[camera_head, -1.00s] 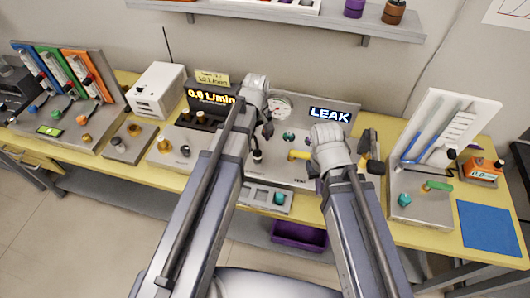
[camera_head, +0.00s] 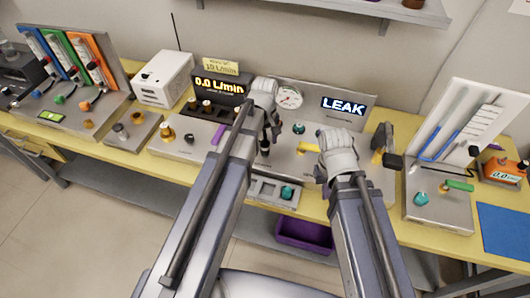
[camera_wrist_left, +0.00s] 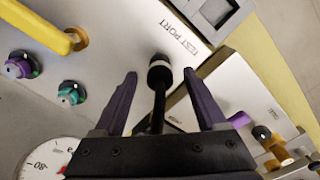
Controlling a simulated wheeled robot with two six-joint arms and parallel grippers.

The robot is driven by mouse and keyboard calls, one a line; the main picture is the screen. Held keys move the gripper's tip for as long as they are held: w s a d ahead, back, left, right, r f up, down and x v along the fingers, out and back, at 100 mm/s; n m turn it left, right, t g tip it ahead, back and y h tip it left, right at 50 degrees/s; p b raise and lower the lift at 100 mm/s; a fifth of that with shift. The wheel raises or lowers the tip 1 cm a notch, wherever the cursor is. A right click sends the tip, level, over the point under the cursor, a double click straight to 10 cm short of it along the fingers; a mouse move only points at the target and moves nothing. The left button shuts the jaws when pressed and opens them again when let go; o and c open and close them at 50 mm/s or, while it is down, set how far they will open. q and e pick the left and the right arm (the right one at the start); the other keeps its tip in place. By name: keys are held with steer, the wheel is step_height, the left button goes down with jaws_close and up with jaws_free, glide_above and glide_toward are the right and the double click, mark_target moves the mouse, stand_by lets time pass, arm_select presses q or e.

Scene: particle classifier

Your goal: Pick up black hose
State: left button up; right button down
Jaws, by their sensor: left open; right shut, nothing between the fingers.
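The black hose (camera_wrist_left: 159,92) shows in the left wrist view as a dark stem with a white-banded end at the panel marked TEST PORT. My left gripper (camera_wrist_left: 160,100) is open, with one purple finger on each side of the hose and visible space between. In the head view the hose (camera_head: 264,147) is a small dark upright piece just below my left gripper (camera_head: 270,130). Whether the fingers touch it cannot be told. My right gripper (camera_head: 388,150) is shut and empty, over the bench to the right of the LEAK panel.
The test panel (camera_head: 318,127) carries a round gauge (camera_head: 289,97), a teal knob (camera_head: 299,128), a yellow handle (camera_head: 308,148) and a LEAK display (camera_head: 343,105). A flow-meter box (camera_head: 219,86) stands to its left. A purple bin (camera_head: 304,235) sits below the bench.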

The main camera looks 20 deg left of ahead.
arm_select(q)
steer(key=shift+f, duration=0.35)
steer(key=shift+c, duration=0.3)
jaws_close()
